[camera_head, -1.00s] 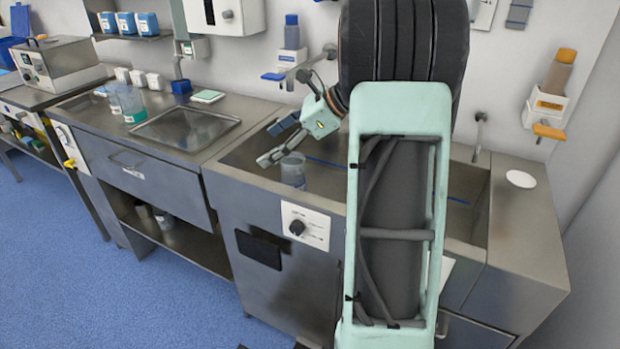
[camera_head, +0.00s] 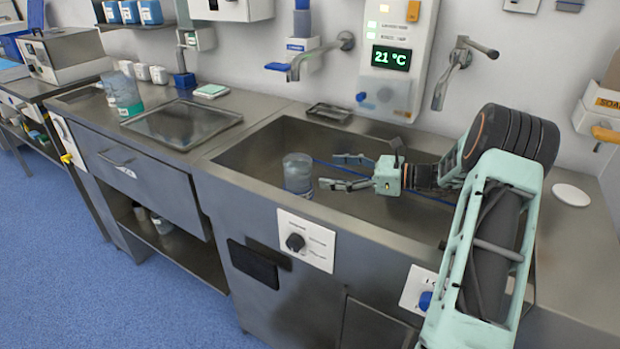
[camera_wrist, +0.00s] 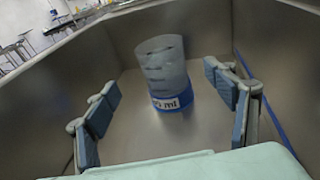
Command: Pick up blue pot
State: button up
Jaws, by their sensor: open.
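A clear pot with a blue lower part (camera_head: 298,174) stands upright in the left part of the sink. In the wrist view the pot (camera_wrist: 164,66) shows a blue band with a white label. My gripper (camera_head: 331,170) is open and empty to the right of it, low in the sink, with its fingers pointing left at the pot. In the wrist view the pot stands ahead between the two spread fingers and appears clear of both. Several blue containers with white labels (camera_head: 130,12) stand on the wall shelf at the upper left.
The sink's front rim (camera_head: 330,222) and walls surround the gripper and pot. A faucet (camera_head: 318,58) hangs over the sink's back left. Clear beakers (camera_head: 124,92) and a metal tray (camera_head: 182,122) are on the left counter. A white disc (camera_head: 571,195) lies on the right.

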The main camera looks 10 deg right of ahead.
aim_at(309, 170)
jog(key=b+x, duration=0.1)
jog(key=x, duration=0.4)
jog(key=shift+s, duration=0.15)
jog(key=b+x, duration=0.1)
jog(key=x, duration=0.5)
jog(key=shift+w+d+f, duration=0.15)
jog(key=shift+w+d, duration=0.05)
jog(key=c, duration=1.3)
jog(key=shift+c, duration=0.5)
